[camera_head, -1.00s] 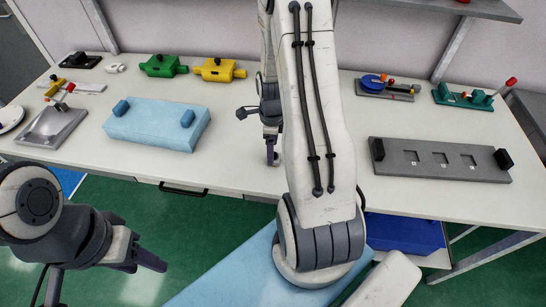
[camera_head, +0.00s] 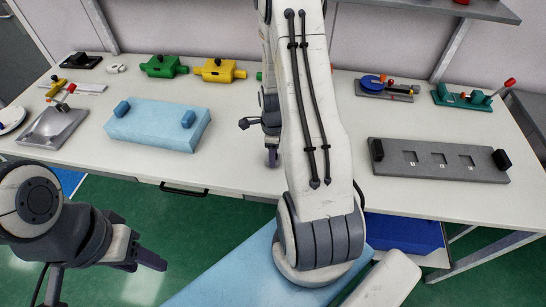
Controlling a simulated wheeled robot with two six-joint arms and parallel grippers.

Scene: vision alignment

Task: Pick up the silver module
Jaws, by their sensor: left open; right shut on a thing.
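I cannot make out a silver module for certain in the head view. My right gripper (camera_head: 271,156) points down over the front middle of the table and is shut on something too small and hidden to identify. My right arm covers the middle of the table behind it. My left gripper (camera_head: 150,261) is open and empty, low at the left, in front of the table and well away from its objects. A silver-grey tray-like piece (camera_head: 50,132) lies at the table's left front; I cannot tell whether it is the module.
A light blue block (camera_head: 150,128) with dark blue knobs lies left of centre. Green (camera_head: 160,66) and yellow (camera_head: 215,70) housings stand behind it. A grey plate (camera_head: 435,168) with square recesses and black end blocks lies at right. White table (camera_head: 345,125) is bare between.

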